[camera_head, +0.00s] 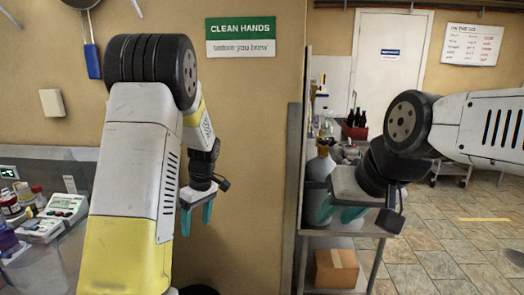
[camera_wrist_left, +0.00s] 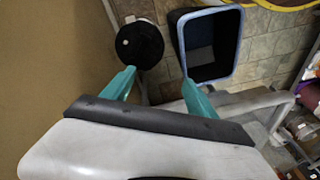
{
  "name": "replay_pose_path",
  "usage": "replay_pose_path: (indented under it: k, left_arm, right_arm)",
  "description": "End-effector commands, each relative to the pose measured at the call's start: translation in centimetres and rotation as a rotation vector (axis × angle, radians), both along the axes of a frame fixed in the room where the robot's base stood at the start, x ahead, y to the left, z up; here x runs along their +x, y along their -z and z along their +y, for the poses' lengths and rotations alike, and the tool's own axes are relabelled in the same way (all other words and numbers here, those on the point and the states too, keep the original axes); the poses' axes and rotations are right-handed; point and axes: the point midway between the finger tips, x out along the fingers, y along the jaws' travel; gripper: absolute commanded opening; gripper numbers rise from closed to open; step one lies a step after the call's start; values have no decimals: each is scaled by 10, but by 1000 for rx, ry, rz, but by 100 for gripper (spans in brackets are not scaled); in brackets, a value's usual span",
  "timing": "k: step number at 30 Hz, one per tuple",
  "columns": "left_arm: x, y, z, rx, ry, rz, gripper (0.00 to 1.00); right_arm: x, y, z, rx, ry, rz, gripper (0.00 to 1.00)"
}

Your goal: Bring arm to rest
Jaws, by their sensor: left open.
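My left arm (camera_head: 135,150) is raised and bent at the left of the head view. Its gripper (camera_head: 196,217) hangs pointing down in front of the tan wall, with two teal fingers apart and nothing between them. In the left wrist view the same gripper (camera_wrist_left: 158,88) is open and empty above the floor. My right arm (camera_head: 485,128) comes in from the right edge. Its gripper (camera_head: 339,214) points down in front of the metal shelf, its teal fingers apart with no object seen between them.
A dark bin with a pale blue rim (camera_wrist_left: 235,70) and a round black object (camera_wrist_left: 139,45) are below my left gripper. A counter with bottles and devices (camera_head: 45,215) is at left. A metal shelf (camera_head: 340,285) holds a cardboard box (camera_head: 336,268). Tiled floor (camera_head: 450,250) is open at right.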

Motion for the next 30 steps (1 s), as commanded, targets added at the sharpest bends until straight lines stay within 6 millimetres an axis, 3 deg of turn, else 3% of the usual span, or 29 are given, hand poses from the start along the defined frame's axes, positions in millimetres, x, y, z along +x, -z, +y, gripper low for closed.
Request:
replay_pose_path:
  k: [1, 6, 15, 21, 27, 30]
  left_arm:
    - [-9, -19, -3, -42, 41, -23, 67]
    - [-42, -69, -16, -152, 216, -94, 67]
    - [-113, -145, -35, -236, 561, -271, 67]
    - [-167, -178, -47, -203, 798, -397, 67]
    - [-211, -193, -56, -124, 993, -489, 67]
    - [-224, -194, -58, -91, 1052, -513, 67]
  right_arm:
    - [0, 0, 0, 0, 0, 0, 36]
    - [0, 0, 0, 0, 0, 0, 36]
    - [0, 0, 0, 0, 0, 0, 36]
    - [0, 0, 0, 0, 0, 0, 36]
    - [0, 0, 0, 0, 0, 0, 36]
    - [0, 0, 0, 0, 0, 0, 36]
